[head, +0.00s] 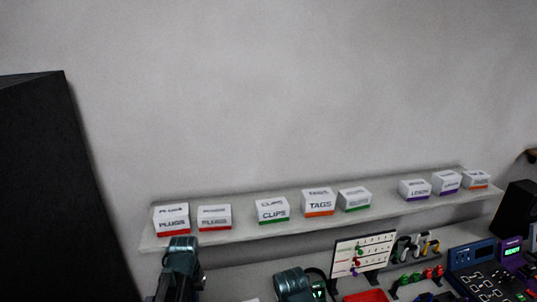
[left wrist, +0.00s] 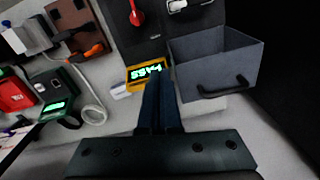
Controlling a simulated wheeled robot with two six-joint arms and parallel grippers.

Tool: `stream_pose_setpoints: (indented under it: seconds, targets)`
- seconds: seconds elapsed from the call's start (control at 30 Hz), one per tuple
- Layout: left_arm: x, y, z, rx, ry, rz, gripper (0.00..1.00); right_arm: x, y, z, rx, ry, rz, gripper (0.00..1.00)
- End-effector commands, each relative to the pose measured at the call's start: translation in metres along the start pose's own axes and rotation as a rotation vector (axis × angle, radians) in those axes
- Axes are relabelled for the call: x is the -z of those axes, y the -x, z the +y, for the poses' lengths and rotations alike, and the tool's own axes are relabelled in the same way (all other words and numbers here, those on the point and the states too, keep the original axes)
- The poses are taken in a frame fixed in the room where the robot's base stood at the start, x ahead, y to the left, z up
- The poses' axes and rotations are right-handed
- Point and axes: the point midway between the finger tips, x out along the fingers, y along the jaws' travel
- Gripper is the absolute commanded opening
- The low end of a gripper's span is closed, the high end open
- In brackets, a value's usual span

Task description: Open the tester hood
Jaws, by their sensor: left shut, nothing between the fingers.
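My left gripper (left wrist: 157,76) is shut and empty in the left wrist view, its fingertips close to a yellow unit (left wrist: 147,73) with a lit green display reading something like PASS. A grey box-like part (left wrist: 214,62) with a black handle (left wrist: 224,87) is just right of the fingers and apart from them; I cannot tell whether it is the tester hood. A dark panel (left wrist: 118,28) with a red knob (left wrist: 135,13) is above the yellow unit. In the head view, my left arm shows at the bottom left, its gripper not visible. My right gripper is not in view.
In the left wrist view, a dark green device (left wrist: 52,90) with a pale cable (left wrist: 92,100) stands left, by a red item (left wrist: 14,96). In the head view, a shelf (head: 245,236) carries several labelled boxes; a pegboard (head: 345,250) and electronics (head: 478,275) are at lower right.

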Motion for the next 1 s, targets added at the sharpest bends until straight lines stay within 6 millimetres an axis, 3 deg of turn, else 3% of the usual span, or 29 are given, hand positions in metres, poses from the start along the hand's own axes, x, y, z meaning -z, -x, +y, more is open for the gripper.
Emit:
stream_pose_setpoints:
  seconds: [0.03, 0.1, 0.3, 0.4, 0.6, 1.0]
  targets:
    - [-0.014, -0.035, 0.028, 0.006, -0.051, -0.006, 0.0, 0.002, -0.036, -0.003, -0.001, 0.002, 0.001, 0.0]
    - [-0.028, -0.057, 0.058, 0.016, -0.109, -0.013, 0.0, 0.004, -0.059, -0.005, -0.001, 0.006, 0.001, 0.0]
    - [-0.071, -0.111, 0.128, 0.047, -0.26, -0.028, 0.0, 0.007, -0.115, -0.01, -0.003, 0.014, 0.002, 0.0]
    - [-0.088, -0.128, 0.149, 0.059, -0.314, -0.032, 0.0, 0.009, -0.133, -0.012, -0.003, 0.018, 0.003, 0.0]
    - [-0.107, -0.143, 0.17, 0.074, -0.373, -0.036, 0.0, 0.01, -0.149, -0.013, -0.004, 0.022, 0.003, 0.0]
    - [-0.107, -0.14, 0.173, 0.074, -0.377, -0.034, 0.0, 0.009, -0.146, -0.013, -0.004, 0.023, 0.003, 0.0]
